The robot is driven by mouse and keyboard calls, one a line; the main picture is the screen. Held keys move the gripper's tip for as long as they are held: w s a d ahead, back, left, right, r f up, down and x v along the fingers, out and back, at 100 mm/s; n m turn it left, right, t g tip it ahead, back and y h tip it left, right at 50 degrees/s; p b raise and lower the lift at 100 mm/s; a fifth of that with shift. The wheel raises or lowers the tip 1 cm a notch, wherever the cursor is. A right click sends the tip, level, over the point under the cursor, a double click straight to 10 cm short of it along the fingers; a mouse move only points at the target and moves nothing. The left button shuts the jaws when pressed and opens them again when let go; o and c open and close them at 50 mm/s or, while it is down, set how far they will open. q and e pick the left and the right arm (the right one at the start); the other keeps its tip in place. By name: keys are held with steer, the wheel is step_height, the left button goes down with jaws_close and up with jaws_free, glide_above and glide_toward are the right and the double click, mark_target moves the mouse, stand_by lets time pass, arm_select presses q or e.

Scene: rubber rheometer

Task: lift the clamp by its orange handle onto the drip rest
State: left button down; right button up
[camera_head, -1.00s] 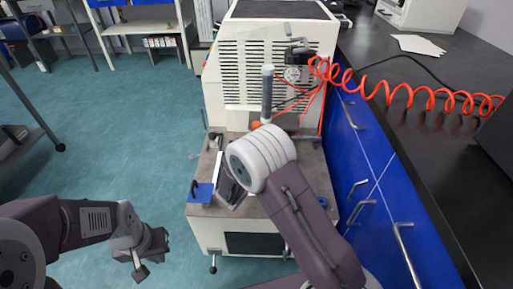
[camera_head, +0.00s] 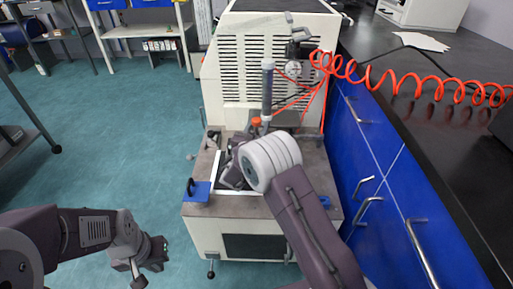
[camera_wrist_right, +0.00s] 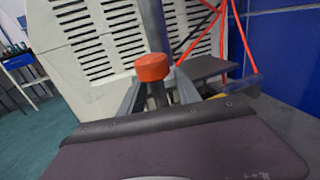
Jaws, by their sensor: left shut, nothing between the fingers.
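The clamp's orange handle (camera_wrist_right: 153,67) is a rounded knob on a dark stem, near the middle of the right wrist view. It also shows as a small orange spot (camera_head: 256,121) in the head view. My right gripper (camera_wrist_right: 158,92) has its grey fingers apart, one on each side of the stem, with no clear contact visible. In the head view my right wrist hides most of the clamp. My left gripper (camera_head: 153,255) is shut and empty over the floor, left of the machine. I cannot tell which part is the drip rest.
The beige machine (camera_head: 230,65) stands behind its worktop. A blue block with a black knob (camera_head: 196,191) sits at the worktop's left edge. A grey column (camera_head: 267,90) rises behind the orange handle. A coiled red hose (camera_head: 400,85) crosses to the dark counter (camera_head: 440,130) on the right.

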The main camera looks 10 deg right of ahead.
steer(key=shift+w+d+r, duration=0.1)
steer(key=shift+w+d, duration=0.05)
steer(key=shift+w, duration=0.1)
jaws_close()
stand_by(1.3)
